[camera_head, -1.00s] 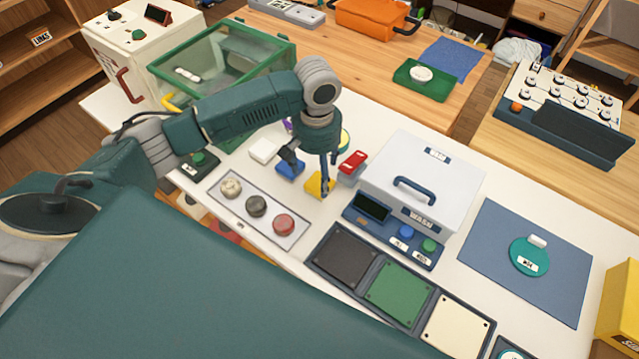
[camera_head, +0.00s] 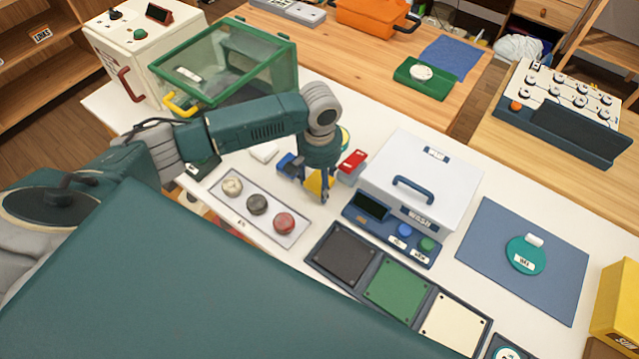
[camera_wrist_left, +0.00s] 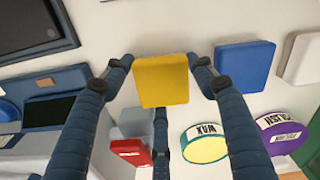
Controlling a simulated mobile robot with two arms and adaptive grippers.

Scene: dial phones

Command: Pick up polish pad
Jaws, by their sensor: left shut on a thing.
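A square yellow pad (camera_wrist_left: 162,80) sits between the fingers of my left gripper (camera_wrist_left: 164,62) in the left wrist view. The gripper is shut on the pad's sides. In the head view the yellow pad (camera_head: 318,182) is partly hidden behind my left gripper (camera_head: 311,194), low over the white table. I cannot tell whether the pad touches the table. A blue pad (camera_wrist_left: 244,66) and a white pad (camera_wrist_left: 305,60) lie beside it. A purple-rimmed round tin (camera_wrist_left: 281,132), apparently labelled POLISH, and a yellow round tin labelled WAX (camera_wrist_left: 206,142) are close by. My right gripper is not in view.
A red-topped grey block (camera_head: 352,166) and a white WASH box (camera_head: 422,178) stand right of the gripper. A tray with three round knobs (camera_head: 257,206) lies in front. A green-framed glass case (camera_head: 225,65) stands behind my arm. The blue mat (camera_head: 490,245) has bare space.

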